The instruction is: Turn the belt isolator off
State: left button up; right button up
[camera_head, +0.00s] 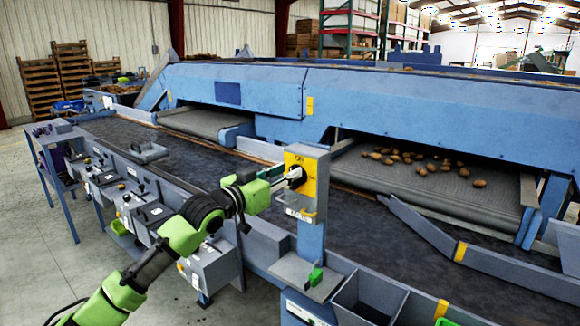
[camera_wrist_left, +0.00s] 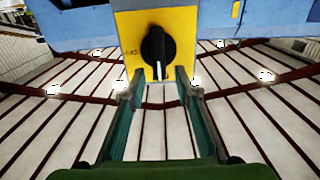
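The belt isolator is a black rotary knob (camera_head: 297,177) on a yellow plate (camera_head: 308,160), fixed to a blue-grey post above the belt. In the left wrist view the knob (camera_wrist_left: 158,46) carries a white line that runs close to upright in the picture. Small lettering on the plate is too blurred to read for certain. My left gripper (camera_head: 276,181) reaches the front of the plate from the left. In the left wrist view its fingers (camera_wrist_left: 160,95) are apart, one on each side below the knob, with nothing between them. Contact with the knob cannot be told. My right gripper is out of view.
A shelf (camera_head: 292,270) with a green item (camera_head: 316,276) juts from the post below. A row of grey control boxes (camera_head: 150,217) lines the conveyor's near side. The dark belt (camera_head: 200,165) runs behind the post. Potatoes (camera_head: 420,165) lie on the grader's rollers behind.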

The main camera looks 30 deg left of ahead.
pick_arm(q)
jog(key=shift+w+d, duration=0.1)
jog(key=shift+w, duration=0.85)
grip_shut()
